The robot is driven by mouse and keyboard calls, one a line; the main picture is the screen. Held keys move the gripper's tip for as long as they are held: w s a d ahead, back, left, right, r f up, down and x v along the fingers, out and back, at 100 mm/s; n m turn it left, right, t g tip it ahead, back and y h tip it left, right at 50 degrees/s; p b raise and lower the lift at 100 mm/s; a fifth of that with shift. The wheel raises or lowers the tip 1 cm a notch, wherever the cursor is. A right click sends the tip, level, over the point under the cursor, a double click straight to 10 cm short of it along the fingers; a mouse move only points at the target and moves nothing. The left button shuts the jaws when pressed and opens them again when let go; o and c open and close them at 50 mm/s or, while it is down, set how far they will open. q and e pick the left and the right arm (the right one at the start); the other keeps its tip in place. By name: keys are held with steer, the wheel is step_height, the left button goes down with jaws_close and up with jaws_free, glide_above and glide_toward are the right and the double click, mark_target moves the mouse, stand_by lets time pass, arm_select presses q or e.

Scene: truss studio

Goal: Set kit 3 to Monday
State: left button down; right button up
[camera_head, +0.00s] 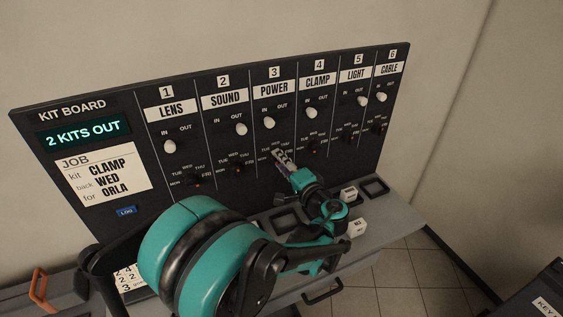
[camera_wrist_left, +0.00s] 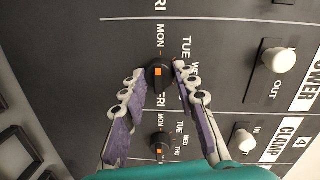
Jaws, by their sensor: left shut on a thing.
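The kit 3 column, labelled POWER (camera_head: 274,87), is on the dark kit board. Its white lever (camera_head: 268,122) sits under IN and shows in the left wrist view (camera_wrist_left: 278,60). I cannot tell which day the mark points to. My left gripper (camera_head: 281,158) is shut on this dial, one finger on each side in the left wrist view (camera_wrist_left: 160,73). In the head view it hides the dial. My right gripper is not in view.
The kit 4 dial (camera_wrist_left: 160,146) is close beside my fingers. The display (camera_head: 84,133) reads 2 KITS OUT. A job card (camera_head: 104,172) reads CLAMP, WED, ORLA. A grey ledge (camera_head: 385,211) with dark square trays and white blocks (camera_head: 348,193) lies below the board.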

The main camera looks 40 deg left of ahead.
arm_select(q)
steer(key=c, duration=1.1)
jaws_free()
steer(key=shift+c, duration=0.2)
steer(key=v, duration=1.2)
